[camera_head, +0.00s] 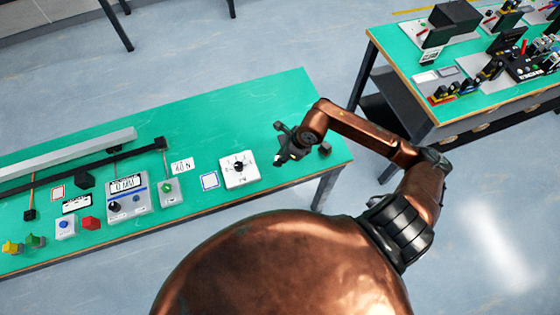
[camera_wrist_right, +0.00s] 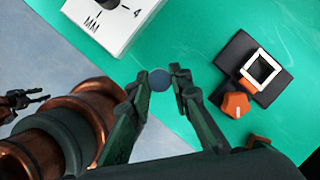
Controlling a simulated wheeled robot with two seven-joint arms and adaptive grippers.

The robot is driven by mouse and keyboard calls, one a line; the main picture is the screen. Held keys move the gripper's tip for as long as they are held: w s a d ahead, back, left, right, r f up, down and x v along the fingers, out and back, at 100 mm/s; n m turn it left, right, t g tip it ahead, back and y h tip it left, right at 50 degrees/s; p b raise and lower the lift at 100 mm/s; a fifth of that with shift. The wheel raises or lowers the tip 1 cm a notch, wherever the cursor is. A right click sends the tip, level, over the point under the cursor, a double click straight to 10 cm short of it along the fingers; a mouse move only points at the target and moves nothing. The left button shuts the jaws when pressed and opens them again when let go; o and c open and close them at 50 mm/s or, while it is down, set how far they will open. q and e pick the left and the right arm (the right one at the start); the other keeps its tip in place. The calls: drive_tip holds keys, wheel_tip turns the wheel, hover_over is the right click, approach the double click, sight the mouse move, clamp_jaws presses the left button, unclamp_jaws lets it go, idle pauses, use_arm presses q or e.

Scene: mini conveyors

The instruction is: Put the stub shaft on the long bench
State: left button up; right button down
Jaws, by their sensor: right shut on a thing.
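My right gripper (camera_head: 283,151) is over the right end of the long green bench (camera_head: 235,105), right of a white dial box. In the right wrist view, its fingertips (camera_wrist_right: 162,80) are shut on a small round blue-grey end, which I take for the stub shaft (camera_wrist_right: 159,80). Its length is hidden because it is seen end-on. The shaft cannot be made out in the head view. I cannot tell whether it touches the bench top. My left gripper (camera_wrist_right: 30,99) shows small at the left of the wrist view; its jaw state is unclear.
The white dial box (camera_head: 239,170) stands left of the gripper. A dark block (camera_wrist_right: 255,69) with a white square frame and orange knob (camera_wrist_right: 235,104) is close by on the right. Meters and blocks crowd the bench's left. A second green bench (camera_head: 395,45) is at far right.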

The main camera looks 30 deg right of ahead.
drive_tip(key=shift+w+d+f, duration=0.1)
drive_tip(key=shift+f, duration=0.85)
drive_tip(key=shift+w+d+f, duration=0.1)
drive_tip(key=shift+f, duration=0.8)
drive_tip(key=c, duration=1.8)
unclamp_jaws()
drive_tip(key=shift+o, duration=0.2)
drive_tip(key=v, duration=1.2)
drive_tip(key=shift+p, duration=0.4)
drive_tip(key=shift+a, duration=0.15)
